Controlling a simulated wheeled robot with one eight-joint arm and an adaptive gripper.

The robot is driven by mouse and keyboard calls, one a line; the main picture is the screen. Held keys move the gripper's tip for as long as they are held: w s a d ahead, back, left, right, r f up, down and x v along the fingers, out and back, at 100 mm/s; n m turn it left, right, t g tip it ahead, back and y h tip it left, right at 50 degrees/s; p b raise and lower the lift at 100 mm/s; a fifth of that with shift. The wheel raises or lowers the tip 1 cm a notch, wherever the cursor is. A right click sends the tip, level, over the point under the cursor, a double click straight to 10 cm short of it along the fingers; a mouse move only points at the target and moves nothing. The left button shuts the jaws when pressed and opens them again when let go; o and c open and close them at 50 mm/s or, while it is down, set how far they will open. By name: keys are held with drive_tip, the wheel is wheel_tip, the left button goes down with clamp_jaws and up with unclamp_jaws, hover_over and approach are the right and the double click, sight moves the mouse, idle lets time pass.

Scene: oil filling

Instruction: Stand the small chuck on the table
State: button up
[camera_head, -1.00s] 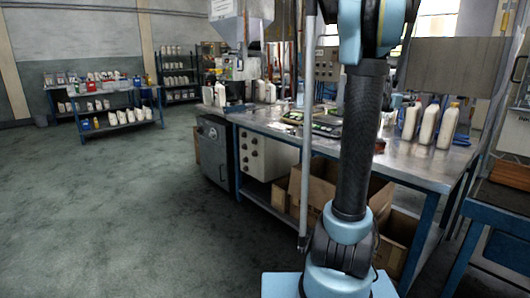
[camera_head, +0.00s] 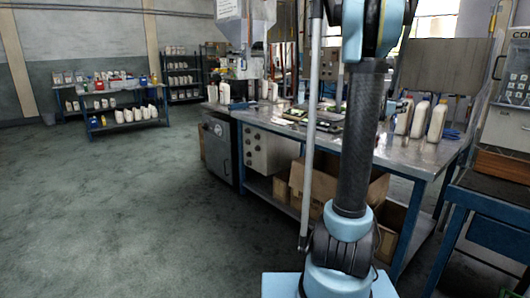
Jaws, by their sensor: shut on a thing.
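I cannot make out the small chuck in this view. My gripper is not in view either; only my own arm stands upright across the right of the middle. The table (camera_head: 415,162) is a long metal-topped workbench with blue legs, beyond my arm. My arm hides a strip of its top. Several white bottles (camera_head: 419,119) stand at its right end, and flat dark and green items (camera_head: 312,117) lie near its middle.
A filling machine (camera_head: 240,45) stands at the table's far left end. A grey cabinet (camera_head: 218,148) and cardboard boxes (camera_head: 309,180) are under the table. A blue-framed bench (camera_head: 492,195) is at the right. A bottle shelf (camera_head: 118,108) stands far left. The left floor is clear.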

drive_tip(key=w+a+f+n+t+y, duration=0.65)
drive_tip(key=w+a+f, duration=0.75)
drive_tip(key=w+a, duration=0.35)
drive_tip(key=w+a+f+n+y, duration=0.1)
drive_tip(key=w+a+f+y, duration=0.1)
drive_tip(key=a, duration=0.5)
drive_tip(key=w+a+f+n+y, duration=0.1)
drive_tip(key=a+f+n+y, duration=0.1)
drive_tip(key=a, duration=0.5)
drive_tip(key=w+a+f+n+t+y, duration=0.1)
drive_tip(key=w+a+f+y, duration=0.1)
drive_tip(key=a+f+y, duration=0.2)
drive_tip(key=a, duration=0.3)
drive_tip(key=shift+w+f+n, duration=0.3)
drive_tip(key=shift+f+n, duration=0.05)
drive_tip(key=shift+f, duration=0.05)
drive_tip(key=shift+s, duration=0.1)
